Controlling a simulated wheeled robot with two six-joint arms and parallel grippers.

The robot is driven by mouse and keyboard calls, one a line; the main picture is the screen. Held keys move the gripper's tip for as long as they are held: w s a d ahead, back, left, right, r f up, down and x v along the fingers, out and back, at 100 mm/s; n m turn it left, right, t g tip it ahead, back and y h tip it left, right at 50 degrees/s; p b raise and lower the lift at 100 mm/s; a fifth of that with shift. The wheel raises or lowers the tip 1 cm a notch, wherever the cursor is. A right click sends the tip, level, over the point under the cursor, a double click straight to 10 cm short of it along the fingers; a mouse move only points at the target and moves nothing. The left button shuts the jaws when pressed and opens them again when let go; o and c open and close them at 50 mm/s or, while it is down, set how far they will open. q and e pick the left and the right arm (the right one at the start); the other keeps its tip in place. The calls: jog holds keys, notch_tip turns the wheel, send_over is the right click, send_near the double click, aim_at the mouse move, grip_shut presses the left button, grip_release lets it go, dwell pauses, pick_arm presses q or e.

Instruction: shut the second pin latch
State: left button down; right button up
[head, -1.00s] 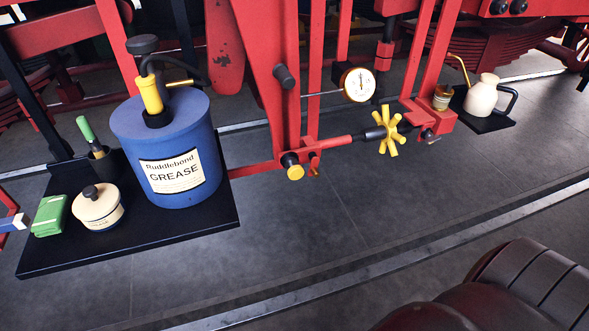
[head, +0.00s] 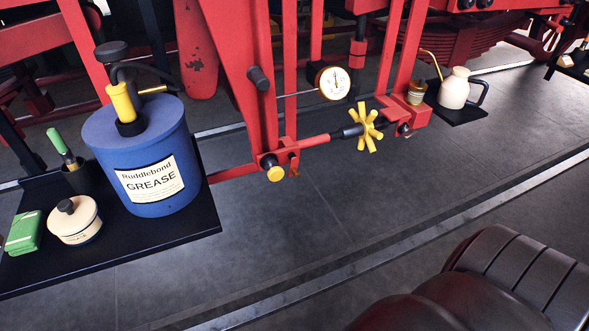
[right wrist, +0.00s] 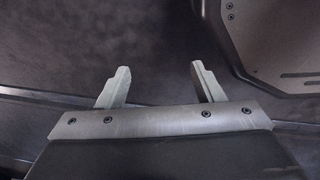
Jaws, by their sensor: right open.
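In the head view, a yellow knob (head: 272,170) sits on a red clamp block low on the red frame. Along the red bar to the right is a yellow star handwheel (head: 363,128), then a small dark fitting (head: 403,130) on the red bracket. I cannot tell which of these is the second pin latch, or whether it is open or shut. My right gripper (right wrist: 158,84) shows in the right wrist view, open and empty, with dark floor beyond. My left gripper is out of view.
A black tray (head: 150,239) at left holds a blue grease drum (head: 143,160), a lidded pot (head: 75,221) and a green packet (head: 25,232). A round gauge (head: 333,83) sits above the bar. A cream oil can (head: 454,90) stands at right. Floor in front is clear.

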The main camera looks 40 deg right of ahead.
jog(key=shift+c, duration=0.3)
jog(key=shift+w+d, duration=0.15)
jog(key=shift+w, duration=0.05)
jog(key=shift+c, duration=1.1)
jog(key=w+d+r+n+t, duration=0.1)
jog(key=w+d, duration=0.1)
jog(key=w, duration=0.3)
jog(key=w+d+r+n+t+b, duration=0.1)
jog(key=w+r, duration=0.1)
jog(key=w, duration=0.3)
jog(key=w+d+r+n+t+h+b, duration=0.1)
jog(key=w+d+r, duration=0.1)
jog(key=w, duration=0.4)
jog(key=shift+d+n+t, duration=0.3)
jog(key=shift+n, duration=0.1)
jog(key=c, duration=0.4)
jog(key=n+t+h+b, duration=0.2)
jog(key=n+t+b, duration=0.2)
jog(key=n+t, duration=0.85)
send_near(297, 176)
jog(key=a+x, duration=0.1)
jog(key=x, duration=0.4)
jog(key=d+b+x, duration=0.1)
jog(key=x, duration=0.2)
jog(key=shift+w+d, duration=0.1)
jog(key=shift+w, duration=0.1)
jog(key=shift+w+d, duration=0.1)
jog(key=shift+w, duration=0.4)
